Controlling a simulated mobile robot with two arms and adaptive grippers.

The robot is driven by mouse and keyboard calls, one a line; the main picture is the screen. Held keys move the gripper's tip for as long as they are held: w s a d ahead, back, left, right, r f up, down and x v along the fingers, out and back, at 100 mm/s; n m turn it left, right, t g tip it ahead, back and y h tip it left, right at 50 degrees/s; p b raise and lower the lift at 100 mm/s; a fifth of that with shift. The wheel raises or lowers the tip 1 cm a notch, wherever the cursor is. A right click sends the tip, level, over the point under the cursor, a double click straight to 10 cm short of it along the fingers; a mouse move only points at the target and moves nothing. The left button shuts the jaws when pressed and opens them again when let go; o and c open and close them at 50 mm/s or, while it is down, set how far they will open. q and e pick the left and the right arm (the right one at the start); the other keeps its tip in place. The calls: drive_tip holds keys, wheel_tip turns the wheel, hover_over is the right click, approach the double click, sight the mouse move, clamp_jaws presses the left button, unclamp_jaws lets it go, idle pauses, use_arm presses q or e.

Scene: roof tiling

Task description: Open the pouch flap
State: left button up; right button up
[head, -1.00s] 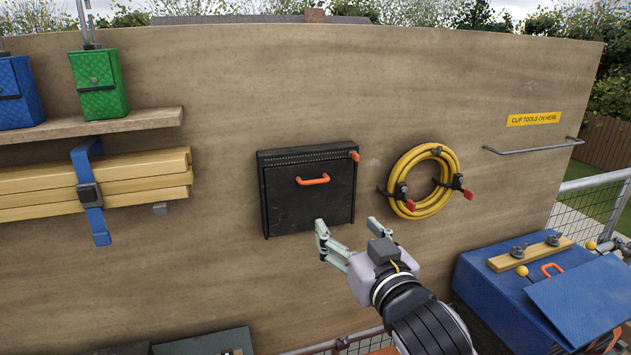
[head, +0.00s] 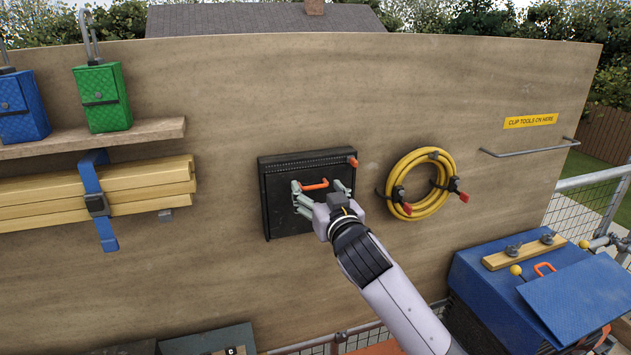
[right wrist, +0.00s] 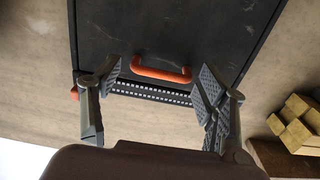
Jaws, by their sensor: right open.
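The black pouch (head: 262,190) hangs on the plywood wall, with a dark flap lying flat over its front. An orange handle (head: 313,184) sits on the flap, and it also shows in the right wrist view (right wrist: 161,70). An orange knob (head: 353,162) is at the pouch's upper right corner. My right gripper (head: 319,188) is in front of the flap, open and empty. In the right wrist view, its two fingers (right wrist: 158,84) stand on either side of the handle, apart from it. It hides the lower right part of the pouch. My left gripper is out of view.
A coiled yellow hose (head: 421,184) hangs right of the pouch. Strapped timber (head: 50,201) and a shelf (head: 150,130) with a green pouch (head: 103,97) and a blue pouch (head: 22,108) are left. A blue box (head: 480,275) stands lower right. The wall directly around the pouch is clear.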

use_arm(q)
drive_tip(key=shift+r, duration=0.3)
use_arm(e)
drive_tip(key=shift+x, duration=1)
drive_tip(key=shift+c, duration=0.3)
